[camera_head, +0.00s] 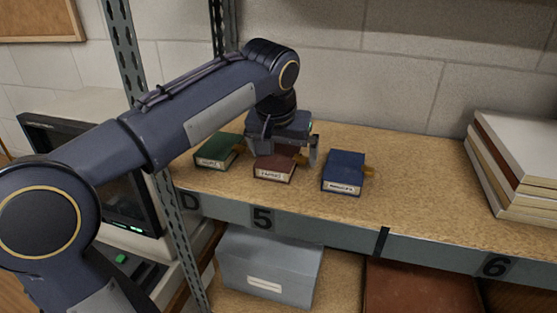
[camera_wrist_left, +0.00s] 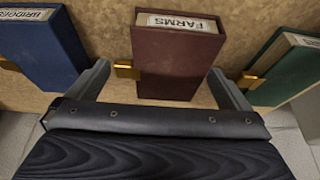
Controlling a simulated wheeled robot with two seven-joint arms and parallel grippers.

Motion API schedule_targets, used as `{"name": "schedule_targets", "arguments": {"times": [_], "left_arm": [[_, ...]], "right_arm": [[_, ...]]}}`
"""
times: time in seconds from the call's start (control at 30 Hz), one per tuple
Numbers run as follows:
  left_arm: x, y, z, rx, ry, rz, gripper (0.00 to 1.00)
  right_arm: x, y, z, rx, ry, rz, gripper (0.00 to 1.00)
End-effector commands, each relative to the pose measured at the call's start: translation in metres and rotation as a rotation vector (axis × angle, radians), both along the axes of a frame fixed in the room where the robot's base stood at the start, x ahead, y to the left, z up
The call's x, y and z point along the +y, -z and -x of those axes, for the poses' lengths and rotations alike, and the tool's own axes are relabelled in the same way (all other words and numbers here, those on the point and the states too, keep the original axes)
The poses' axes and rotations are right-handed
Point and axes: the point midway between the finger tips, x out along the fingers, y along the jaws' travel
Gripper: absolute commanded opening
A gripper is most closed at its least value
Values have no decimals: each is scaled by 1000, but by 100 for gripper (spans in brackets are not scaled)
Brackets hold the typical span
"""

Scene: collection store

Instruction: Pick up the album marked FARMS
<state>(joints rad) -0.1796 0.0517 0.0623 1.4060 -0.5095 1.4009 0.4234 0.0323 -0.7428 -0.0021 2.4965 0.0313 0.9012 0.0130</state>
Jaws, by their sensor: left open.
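The album marked FARMS (camera_wrist_left: 180,60) is dark red-brown with a white label; in the head view the dark red album (camera_head: 275,168) is the middle one of three on the shelf. My left gripper (camera_head: 284,152) is over it, open and pointing down, and hides its rear part. In the left wrist view my left gripper's fingers (camera_wrist_left: 162,84) stand apart on either side of the album's near end, with gaps on both sides. Nothing is held. My right gripper is not in view.
A green album (camera_head: 218,150) lies to the left and a blue album (camera_head: 343,172) to the right, each with a brass-coloured tab. A stack of pale volumes (camera_head: 515,165) is at far right. A perforated metal post (camera_head: 127,55) stands left. Shelf space right of the blue album is clear.

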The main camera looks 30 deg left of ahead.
Motion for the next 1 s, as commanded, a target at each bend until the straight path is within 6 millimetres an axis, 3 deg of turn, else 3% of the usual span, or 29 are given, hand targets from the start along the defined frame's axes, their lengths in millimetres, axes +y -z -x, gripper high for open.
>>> {"name": "schedule_targets", "arguments": {"times": [0.07,0.4,0.77,0.93,1.0], "left_arm": [[0,0,0,0,0,0,100],[0,0,0,0,0,0,58],[0,-7,-1,-4,0,0,58],[-1,-30,-1,-6,1,2,58],[6,-45,8,-9,-2,2,58]], "right_arm": [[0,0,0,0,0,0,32],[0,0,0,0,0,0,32],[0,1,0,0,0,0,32],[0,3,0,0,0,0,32],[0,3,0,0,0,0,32]]}}
